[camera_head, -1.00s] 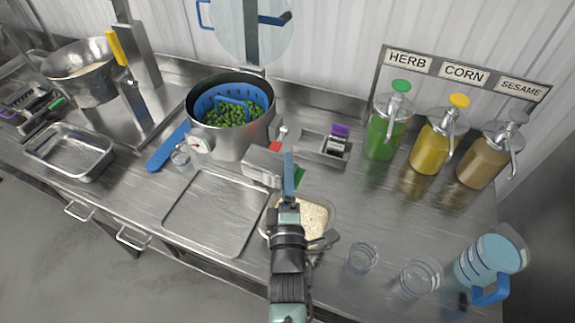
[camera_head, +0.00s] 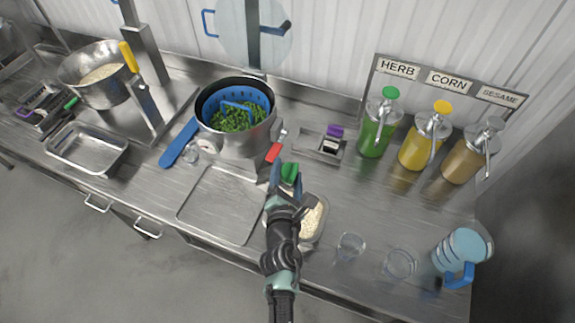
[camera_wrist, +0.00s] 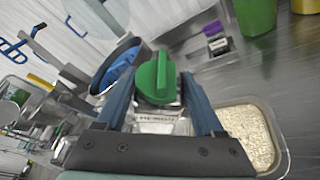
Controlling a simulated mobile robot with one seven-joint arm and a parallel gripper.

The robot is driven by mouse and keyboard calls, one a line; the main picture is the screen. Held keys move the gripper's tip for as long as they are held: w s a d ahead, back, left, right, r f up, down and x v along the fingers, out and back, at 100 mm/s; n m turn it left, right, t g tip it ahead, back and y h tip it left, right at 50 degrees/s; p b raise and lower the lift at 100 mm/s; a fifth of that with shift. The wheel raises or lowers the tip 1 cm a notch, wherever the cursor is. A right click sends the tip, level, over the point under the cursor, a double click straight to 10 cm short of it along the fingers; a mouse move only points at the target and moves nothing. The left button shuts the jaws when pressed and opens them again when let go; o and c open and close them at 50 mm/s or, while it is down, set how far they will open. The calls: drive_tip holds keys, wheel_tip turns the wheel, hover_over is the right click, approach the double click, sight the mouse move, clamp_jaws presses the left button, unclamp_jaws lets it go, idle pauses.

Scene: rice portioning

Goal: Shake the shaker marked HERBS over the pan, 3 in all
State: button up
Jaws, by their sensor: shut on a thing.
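My gripper (camera_head: 287,178) is closed around a shaker with a green cap (camera_head: 289,171). In the wrist view the green cap (camera_wrist: 158,80) and metal body sit between my two blue fingers; the marking on the body is too blurred to read. The pan (camera_wrist: 284,150), a clear-rimmed rectangular one holding pale rice, lies at the right of the wrist view. In the head view the pan (camera_head: 322,226) is partly hidden behind my gripper and wrist. The shaker is near the pan's far left side; I cannot tell whether it is over the rice.
A red-capped shaker (camera_head: 273,152) stands just behind my gripper. The pot (camera_head: 240,143) with a blue basket of greens is at back left. A flat metal tray (camera_head: 215,207) lies left. Pump bottles (camera_head: 375,130), clear cups (camera_head: 349,247) and a blue-handled jug (camera_head: 462,250) are right.

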drive_tip(key=shift+a+r+n+g+h+p, duration=0.1)
drive_tip(key=shift+r+n+g+h+p, duration=0.2)
drive_tip(key=shift+r+n+h+p, duration=0.45)
drive_tip(key=shift+f+n, duration=0.3)
drive_tip(key=shift+n, duration=0.25)
drive_tip(key=n+h, duration=0.1)
drive_tip(key=n+g, duration=0.1)
drive_tip(key=n, duration=0.1)
drive_tip(key=shift+r+h, duration=0.25)
drive_tip(key=shift+h, duration=0.1)
